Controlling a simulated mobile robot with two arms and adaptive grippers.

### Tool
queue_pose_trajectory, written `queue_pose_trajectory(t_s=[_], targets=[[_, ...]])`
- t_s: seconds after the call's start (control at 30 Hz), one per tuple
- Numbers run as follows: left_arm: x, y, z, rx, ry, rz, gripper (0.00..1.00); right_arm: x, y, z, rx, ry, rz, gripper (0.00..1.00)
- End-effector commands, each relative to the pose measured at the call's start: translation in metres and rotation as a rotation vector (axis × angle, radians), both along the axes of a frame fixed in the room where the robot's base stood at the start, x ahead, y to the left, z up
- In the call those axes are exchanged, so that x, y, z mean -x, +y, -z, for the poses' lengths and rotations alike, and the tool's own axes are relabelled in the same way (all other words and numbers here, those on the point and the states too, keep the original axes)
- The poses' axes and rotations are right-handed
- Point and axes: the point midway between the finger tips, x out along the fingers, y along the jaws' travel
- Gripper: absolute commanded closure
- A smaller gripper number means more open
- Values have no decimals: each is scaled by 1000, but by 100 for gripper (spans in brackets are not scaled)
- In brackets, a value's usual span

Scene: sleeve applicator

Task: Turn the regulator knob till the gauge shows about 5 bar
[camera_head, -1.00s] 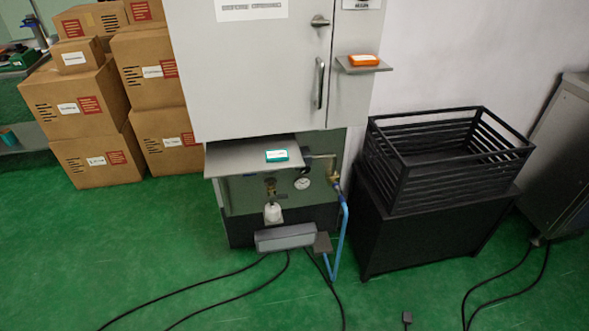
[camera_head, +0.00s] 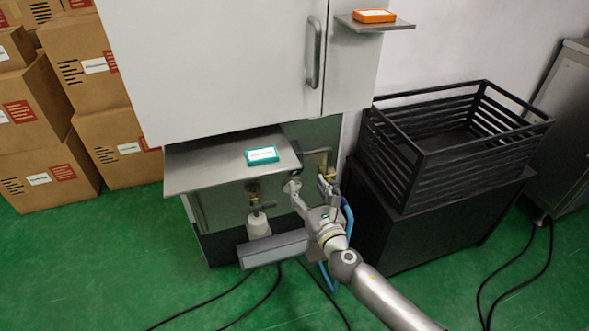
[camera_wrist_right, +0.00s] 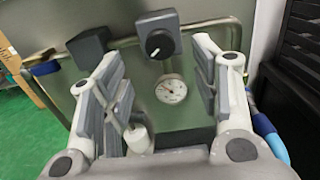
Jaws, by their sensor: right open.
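The regulator knob (camera_wrist_right: 158,44) is black and round with a white mark, on a dark grey block in the right wrist view. The round white gauge (camera_wrist_right: 171,92) sits just below it; its needle is too small to read. In the head view the gauge (camera_head: 292,187) is partly covered by my gripper, and I cannot make out the knob. My right gripper (camera_head: 311,188) is in front of the machine's lower panel. In the wrist view its spread fingers (camera_wrist_right: 156,56) stand either side of the knob, apart from it, with nothing between them. My left gripper is not in view.
A grey shelf (camera_head: 205,175) with a teal-edged box (camera_head: 262,155) overhangs the panel. A white cup (camera_head: 258,225) hangs left of my gripper. A black slatted crate (camera_head: 440,165) stands right, and blue hose (camera_wrist_right: 268,135) runs beside my right finger. Cables lie on the floor.

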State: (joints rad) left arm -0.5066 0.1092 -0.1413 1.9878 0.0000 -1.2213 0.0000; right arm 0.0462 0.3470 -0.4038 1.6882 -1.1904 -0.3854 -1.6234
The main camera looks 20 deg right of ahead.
Motion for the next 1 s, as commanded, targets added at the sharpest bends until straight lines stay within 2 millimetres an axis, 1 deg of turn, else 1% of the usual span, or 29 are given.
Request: queue_pose_trajectory(t_s=[0.03,0.2,0.3,0.43,0.6,0.9,1.0], targets=[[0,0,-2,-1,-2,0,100,-10,0,-1,-2,-3,1,44],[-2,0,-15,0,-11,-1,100,-42,1,0,-3,-1,1,44],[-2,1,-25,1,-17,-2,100,-58,2,0,-5,-1,0,44],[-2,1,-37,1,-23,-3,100,-75,3,1,-5,0,1,44],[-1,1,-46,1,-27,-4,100,-85,3,0,-5,1,0,44],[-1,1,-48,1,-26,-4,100,-87,3,1,-5,2,0,44],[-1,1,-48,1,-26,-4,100,-87,3,1,-5,2,0,56]])
